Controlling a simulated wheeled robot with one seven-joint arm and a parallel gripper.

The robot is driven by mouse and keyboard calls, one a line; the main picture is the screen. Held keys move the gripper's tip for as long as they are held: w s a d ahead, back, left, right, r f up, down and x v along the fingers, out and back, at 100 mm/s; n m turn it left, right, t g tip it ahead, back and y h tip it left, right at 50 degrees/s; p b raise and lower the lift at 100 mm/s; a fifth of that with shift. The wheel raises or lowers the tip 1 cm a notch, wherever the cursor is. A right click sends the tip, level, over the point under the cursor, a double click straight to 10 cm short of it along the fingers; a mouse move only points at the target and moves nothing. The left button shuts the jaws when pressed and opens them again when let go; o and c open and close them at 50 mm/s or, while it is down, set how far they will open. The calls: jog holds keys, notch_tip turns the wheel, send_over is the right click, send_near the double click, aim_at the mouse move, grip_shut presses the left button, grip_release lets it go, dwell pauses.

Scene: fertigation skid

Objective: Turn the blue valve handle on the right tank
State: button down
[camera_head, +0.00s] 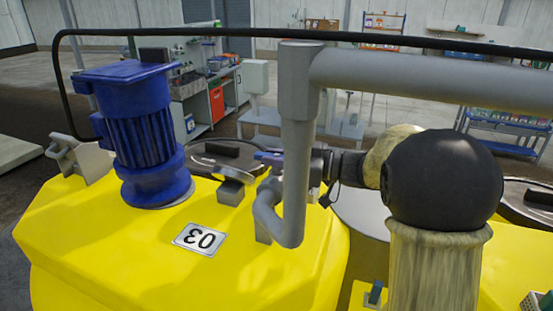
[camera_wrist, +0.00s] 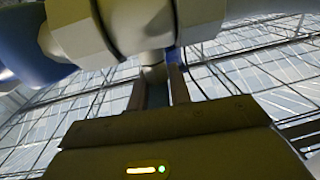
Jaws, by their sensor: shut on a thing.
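The blue valve handle (camera_head: 268,157) shows in the head view just left of the upright grey pipe, above the yellow tank (camera_head: 120,245) marked 03. My gripper (camera_head: 318,166) reaches in from the right at the handle's height. The upright pipe hides part of the contact between them. In the wrist view my gripper's two fingers (camera_wrist: 157,92) point up, close on either side of a narrow bluish piece, which looks like part of the handle. Large pale pipe fittings (camera_wrist: 110,28) fill the space just beyond the fingertips.
The grey pipe (camera_head: 298,120) stands close to my gripper, with a thick horizontal run (camera_head: 430,78) above my arm. A blue motor (camera_head: 140,130) stands on the tank at left, and a black cable (camera_head: 220,32) arches overhead. Benches and shelves stand farther back.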

jog(key=shift+m+t+h+b, duration=0.3)
jog(key=shift+m+t, duration=0.4)
jog(key=shift+t, duration=0.3)
jog(key=c, duration=1.4)
grip_release()
jog(key=shift+o, duration=0.2)
jog(key=shift+s+d+f+b, duration=0.15)
jog(key=shift+d+b, duration=0.15)
jog(key=shift+d, duration=0.15)
jog(key=b+v, duration=0.6)
jog(key=v, duration=1)
jog(key=shift+d, duration=0.25)
